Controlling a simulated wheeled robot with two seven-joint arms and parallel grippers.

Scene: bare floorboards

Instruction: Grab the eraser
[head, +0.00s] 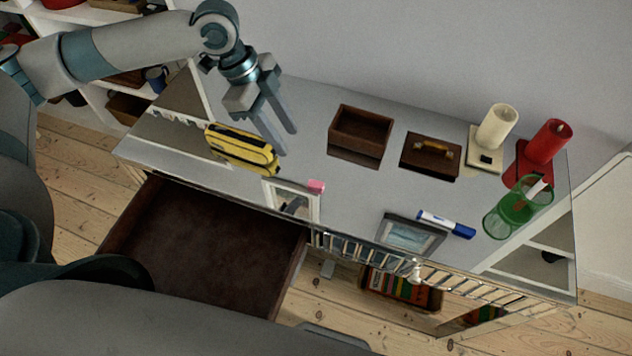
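A small pink block (316,186), which looks like the eraser, lies near the front edge of the grey table top (375,190), at the corner of a white-framed item. My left gripper (287,142) reaches down from the upper left with its two fingers apart and nothing between them. Its tips are up and left of the pink block, apart from it, just right of a yellow and black object (242,149). My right gripper is not in view.
An open drawer (205,245) juts out in front.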

